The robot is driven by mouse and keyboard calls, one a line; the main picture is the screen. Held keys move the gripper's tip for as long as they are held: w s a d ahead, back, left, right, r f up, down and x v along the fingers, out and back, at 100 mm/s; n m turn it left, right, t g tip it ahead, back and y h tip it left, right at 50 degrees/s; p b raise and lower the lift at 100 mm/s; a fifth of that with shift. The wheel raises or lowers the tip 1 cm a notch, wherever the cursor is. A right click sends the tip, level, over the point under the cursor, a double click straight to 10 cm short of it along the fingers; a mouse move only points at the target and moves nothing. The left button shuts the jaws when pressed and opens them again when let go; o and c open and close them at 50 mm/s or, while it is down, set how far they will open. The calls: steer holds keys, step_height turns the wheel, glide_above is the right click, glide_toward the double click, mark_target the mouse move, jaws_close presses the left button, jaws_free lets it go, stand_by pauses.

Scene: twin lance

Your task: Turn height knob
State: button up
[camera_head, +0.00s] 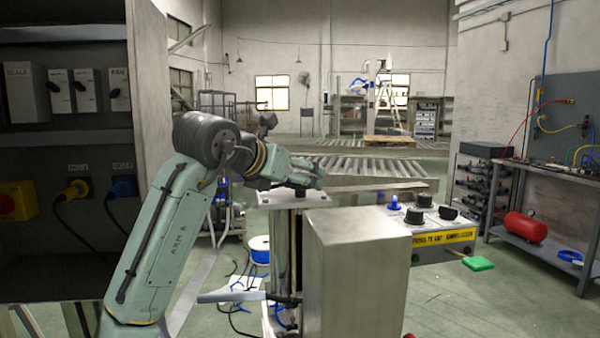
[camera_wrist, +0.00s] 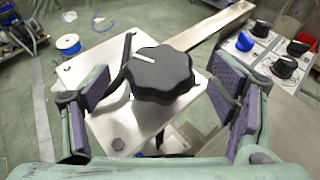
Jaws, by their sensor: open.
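The knob (camera_wrist: 160,73) is a black lobed hand knob with a white pointer line, on a pale metal plate (camera_wrist: 115,128) in the wrist view. My gripper (camera_wrist: 165,95) is open, with one padded finger on each side of the knob and a gap between each finger and it.
A grey box (camera_head: 356,265) stands in front of the post. A control panel (camera_head: 440,240) with several black knobs and a blue lamp is to its right. A dark cabinet (camera_head: 65,150) with switches and plugs is at the left. A bench with a red tank (camera_head: 525,227) is at the far right.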

steer(key=shift+x, duration=1.45)
steer(key=shift+c, duration=0.3)
steer(key=c, duration=1.1)
